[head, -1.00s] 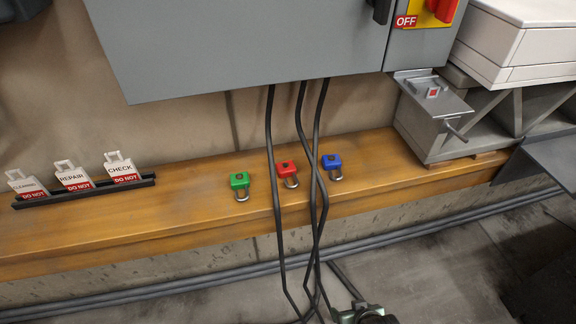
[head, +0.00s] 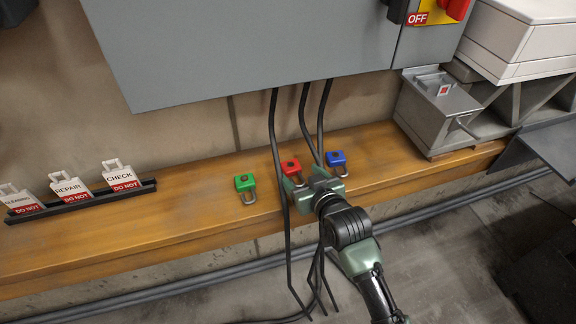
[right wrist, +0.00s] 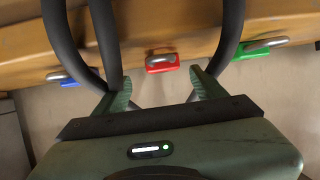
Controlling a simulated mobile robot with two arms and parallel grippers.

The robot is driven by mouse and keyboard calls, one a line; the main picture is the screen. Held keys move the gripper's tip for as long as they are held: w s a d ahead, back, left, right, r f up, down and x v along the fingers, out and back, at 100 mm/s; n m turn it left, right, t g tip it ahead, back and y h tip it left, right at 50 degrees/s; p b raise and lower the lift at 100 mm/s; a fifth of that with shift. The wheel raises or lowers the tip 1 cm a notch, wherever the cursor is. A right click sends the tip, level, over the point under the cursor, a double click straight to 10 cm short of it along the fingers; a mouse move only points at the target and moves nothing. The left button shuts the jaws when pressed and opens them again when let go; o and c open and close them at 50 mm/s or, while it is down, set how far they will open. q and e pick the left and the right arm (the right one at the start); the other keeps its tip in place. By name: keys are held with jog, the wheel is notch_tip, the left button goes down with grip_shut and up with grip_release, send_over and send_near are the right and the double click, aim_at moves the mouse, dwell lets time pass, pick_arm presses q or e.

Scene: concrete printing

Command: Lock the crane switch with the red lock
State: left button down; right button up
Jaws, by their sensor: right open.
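The red lock (head: 291,167) lies on the wooden ledge between a green lock (head: 245,183) and a blue lock (head: 336,159). My right gripper (head: 313,174) is open and empty, just in front of the red lock and partly covering its shackle. In the right wrist view the red lock (right wrist: 162,62) sits beyond the gap between the open fingertips (right wrist: 158,82), apart from them. A red handle on a yellow plate (head: 440,10), labelled OFF, is on the grey cabinet at the top right. No crane label is readable. My left gripper is not in view.
Black cables (head: 274,135) hang from the grey cabinet (head: 240,50) in front of the ledge (head: 190,195). In the right wrist view, cables (right wrist: 230,40) pass close to both fingers. A rack (head: 85,200) of DO NOT tags stands left. A metal box (head: 435,110) stands right.

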aim_at(293, 168)
jog(key=x, duration=0.1)
jog(key=p+x, duration=0.1)
jog(key=shift+w+a, duration=0.25)
jog(key=shift+a, duration=0.1)
jog(key=shift+x, duration=1.05)
jog(key=shift+f, duration=0.15)
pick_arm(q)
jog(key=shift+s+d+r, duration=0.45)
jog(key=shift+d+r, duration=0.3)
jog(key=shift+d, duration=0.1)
pick_arm(e)
grip_shut()
